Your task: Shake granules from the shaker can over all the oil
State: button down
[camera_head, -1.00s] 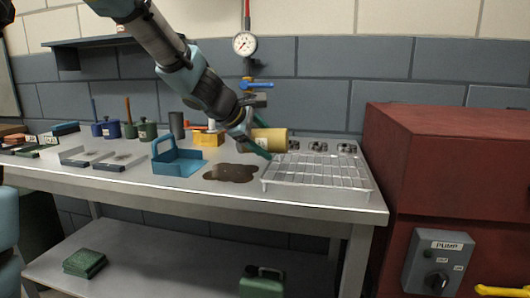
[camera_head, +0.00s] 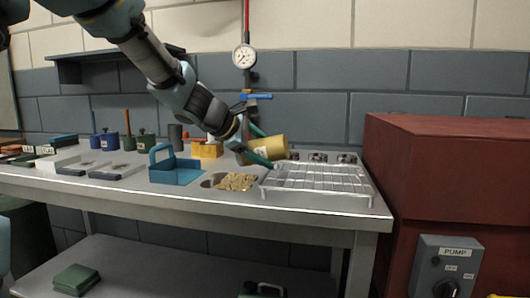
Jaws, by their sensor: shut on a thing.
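My gripper (camera_head: 262,146) has green fingers and is shut on the tan shaker can (camera_head: 272,149), one finger on each side. The can is tilted on its side in the air, above the left end of the wire rack and right of the puddle. The oil (camera_head: 208,183) lies flat on the bench top. Tan granules (camera_head: 238,181) cover its middle and right. Its left end shows bare, brown-grey. The can's open or holed end cannot be made out.
The white wire rack (camera_head: 318,192) stands right of the oil, and a blue open caddy (camera_head: 176,177) stands left of it. A yellow block (camera_head: 206,150) sits behind. The bench's front edge (camera_head: 210,200) is close below the oil. A red cabinet (camera_head: 440,170) stands at the right.

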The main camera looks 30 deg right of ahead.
jog(key=shift+s, duration=0.1)
jog(key=shift+s+a+b, duration=0.3)
jog(key=shift+a+b, duration=0.1)
jog(key=shift+b, duration=0.2)
jog(key=shift+w+d, duration=0.45)
dwell(0.5)
jog(key=shift+a, duration=0.1)
jog(key=shift+w+a, duration=0.95)
jog(key=shift+a, duration=0.05)
jog(key=shift+s+a+b, duration=0.35)
jog(key=shift+s+b, duration=0.05)
jog(key=shift+s, duration=0.05)
jog(key=shift+w+d, duration=0.4)
jog(key=shift+w, duration=0.05)
dwell(0.7)
